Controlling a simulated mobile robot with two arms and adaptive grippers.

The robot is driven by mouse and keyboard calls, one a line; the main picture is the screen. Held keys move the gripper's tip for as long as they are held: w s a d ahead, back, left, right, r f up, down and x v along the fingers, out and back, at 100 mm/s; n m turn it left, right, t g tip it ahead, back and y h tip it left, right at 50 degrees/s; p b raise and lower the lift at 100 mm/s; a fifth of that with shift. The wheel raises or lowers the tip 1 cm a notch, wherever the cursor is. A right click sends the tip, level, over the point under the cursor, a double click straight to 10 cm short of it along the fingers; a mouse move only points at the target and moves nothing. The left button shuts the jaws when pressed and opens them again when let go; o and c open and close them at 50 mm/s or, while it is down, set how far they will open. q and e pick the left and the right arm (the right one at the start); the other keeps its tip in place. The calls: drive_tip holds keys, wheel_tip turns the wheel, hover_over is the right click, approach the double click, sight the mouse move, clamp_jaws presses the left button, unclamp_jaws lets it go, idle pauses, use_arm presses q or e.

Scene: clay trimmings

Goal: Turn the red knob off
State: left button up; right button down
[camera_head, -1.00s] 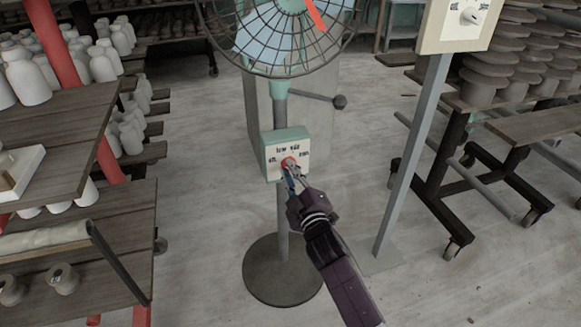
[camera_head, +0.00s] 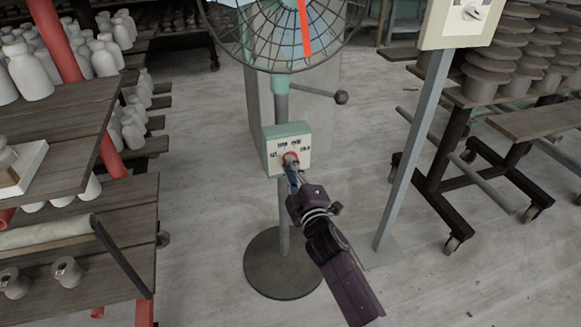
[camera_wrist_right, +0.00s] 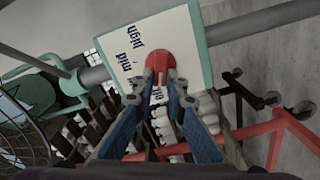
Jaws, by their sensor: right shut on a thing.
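The red knob (camera_head: 290,158) sits on the white face of a mint-green control box (camera_head: 287,131) on the fan's pole. My right gripper (camera_head: 291,166) reaches up to the box from below and is shut on the knob. In the right wrist view the red knob (camera_wrist_right: 160,62) lies between the two fingertips (camera_wrist_right: 160,84), with the printed words "high" and "mid" on the panel beside it. Lower lettering is partly hidden by the fingers. My left gripper is not in view.
The caged fan (camera_head: 285,30) stands above the box on a round dark base (camera_head: 283,265). A grey post (camera_head: 412,150) with another switch panel (camera_head: 460,20) stands to the right. Shelves of white bottles (camera_head: 60,130) are at the left, and a wheeled rack (camera_head: 470,150) is at the right.

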drive_tip(key=c, duration=1.9)
unclamp_jaws()
drive_tip(key=shift+c, duration=0.2)
drive_tip(key=v, duration=1.2)
